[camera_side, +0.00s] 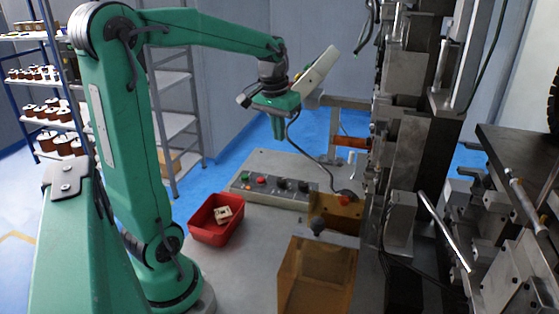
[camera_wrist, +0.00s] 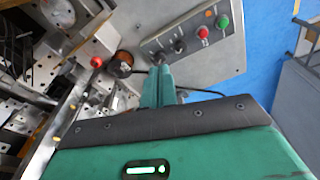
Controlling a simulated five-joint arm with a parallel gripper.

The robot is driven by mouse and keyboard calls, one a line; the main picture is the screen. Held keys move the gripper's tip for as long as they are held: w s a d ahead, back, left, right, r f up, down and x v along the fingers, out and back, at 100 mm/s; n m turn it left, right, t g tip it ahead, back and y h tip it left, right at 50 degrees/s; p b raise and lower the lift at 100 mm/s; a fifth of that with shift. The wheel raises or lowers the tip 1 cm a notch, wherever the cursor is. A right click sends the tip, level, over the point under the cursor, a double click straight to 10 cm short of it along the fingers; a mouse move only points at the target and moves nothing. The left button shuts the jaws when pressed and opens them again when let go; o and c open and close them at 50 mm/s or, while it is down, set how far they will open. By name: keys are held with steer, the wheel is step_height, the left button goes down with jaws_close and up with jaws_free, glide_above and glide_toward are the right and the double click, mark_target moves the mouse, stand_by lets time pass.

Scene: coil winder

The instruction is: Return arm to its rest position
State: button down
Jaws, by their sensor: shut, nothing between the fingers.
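My gripper (camera_side: 279,127) is at the end of my green arm and points down, in the air above the grey bench near the control panel. In the wrist view my gripper (camera_wrist: 160,72) shows as two green fingers close together, shut with nothing between them. The fingertips appear in front of the grey control panel (camera_wrist: 190,38), which has red and green buttons. The control panel also shows in the side view (camera_side: 270,187). My gripper looks clear of it.
A red bin (camera_side: 205,232) with light-coloured parts stands on the bench beside my base. The steel coil winder (camera_side: 405,120) rises at right. An amber box (camera_side: 318,275) stands at the bench front. Shelves with copper spools (camera_side: 62,145) stand at the left back.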

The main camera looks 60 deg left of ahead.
steer(key=s+d+m+t, duration=0.4)
steer(key=s+d, duration=0.7)
steer(key=d, duration=0.5)
steer(key=shift+d+f+m+h, duration=0.25)
steer(key=shift+m+h, duration=0.15)
steer(key=shift+m, duration=0.3)
steer(key=shift+s, duration=0.1)
